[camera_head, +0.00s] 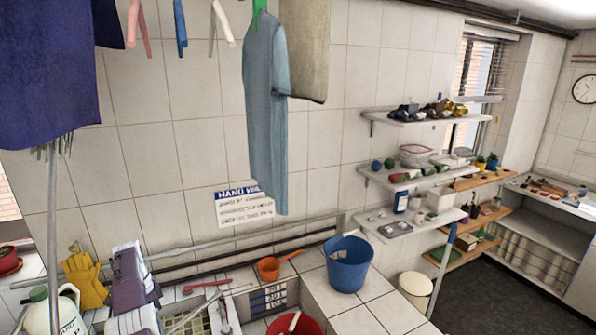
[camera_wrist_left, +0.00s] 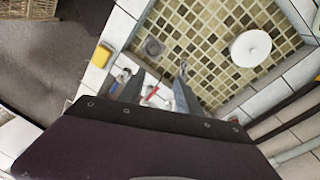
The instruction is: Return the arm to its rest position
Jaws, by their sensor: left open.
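My left gripper (camera_wrist_left: 160,70) shows in the left wrist view with its two grey fingers apart over the tiled sink. Nothing is held between the fingers; a small red and white thing (camera_wrist_left: 152,93) shows beyond the gap. In the head view the dark purple body of my left arm (camera_head: 130,275) is above the left side of the sink, and its fingertips cannot be made out there. My right gripper is in neither view.
The sink basin (camera_wrist_left: 215,25) has a drain and a white disc (camera_wrist_left: 250,48). Clothes (camera_head: 265,110) hang above.

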